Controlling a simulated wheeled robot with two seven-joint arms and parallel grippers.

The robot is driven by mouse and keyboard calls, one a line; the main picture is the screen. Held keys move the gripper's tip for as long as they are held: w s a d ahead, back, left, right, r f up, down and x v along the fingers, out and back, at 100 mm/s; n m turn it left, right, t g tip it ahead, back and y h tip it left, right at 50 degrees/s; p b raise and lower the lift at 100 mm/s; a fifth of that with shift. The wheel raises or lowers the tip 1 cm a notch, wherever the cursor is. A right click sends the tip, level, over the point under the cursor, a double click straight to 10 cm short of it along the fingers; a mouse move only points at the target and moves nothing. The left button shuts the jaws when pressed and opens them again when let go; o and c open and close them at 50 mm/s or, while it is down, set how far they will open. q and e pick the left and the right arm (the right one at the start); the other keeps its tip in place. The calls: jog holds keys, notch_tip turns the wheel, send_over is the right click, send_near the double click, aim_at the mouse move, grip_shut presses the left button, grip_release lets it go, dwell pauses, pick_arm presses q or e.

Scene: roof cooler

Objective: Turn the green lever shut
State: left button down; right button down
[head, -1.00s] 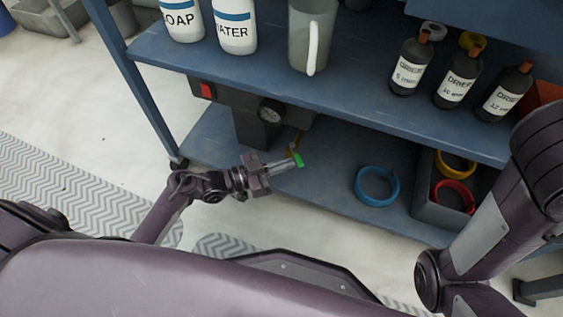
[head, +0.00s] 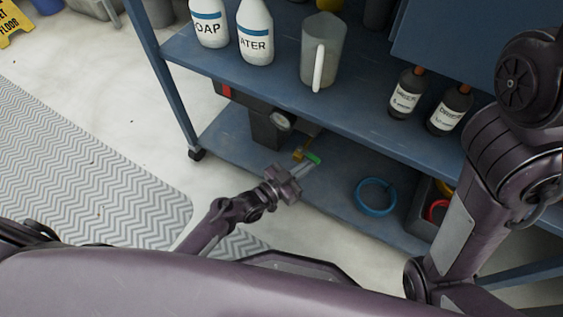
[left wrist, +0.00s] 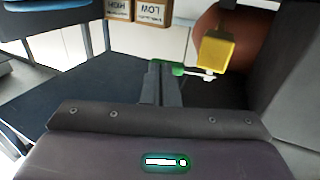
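The green lever (head: 313,158) is on a small yellow and brass fitting (head: 299,154) below the dark pump unit on the cart's lower shelf. In the left wrist view the lever (left wrist: 168,68) lies crosswise at the fingertips, joined to a metal pivot on its right beside a yellow block (left wrist: 217,52). My left gripper (head: 308,168) has its narrow fingers close together, tips at the lever and seemingly touching it; they (left wrist: 160,80) hide part of it. I see no clear grip around it. My right arm is at the right; its gripper is out of view.
The blue cart's upper shelf (head: 350,100) overhangs the fitting and holds two white bottles, a jug (head: 322,52) and dark bottles. A blue ring (head: 376,197) lies on the lower shelf (head: 340,185), left of a grey bin. Open floor (head: 110,130) is at left.

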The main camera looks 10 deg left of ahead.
pick_arm(q)
jog(key=shift+w+d, duration=0.2)
jog(key=shift+d, duration=0.45)
dwell(0.4)
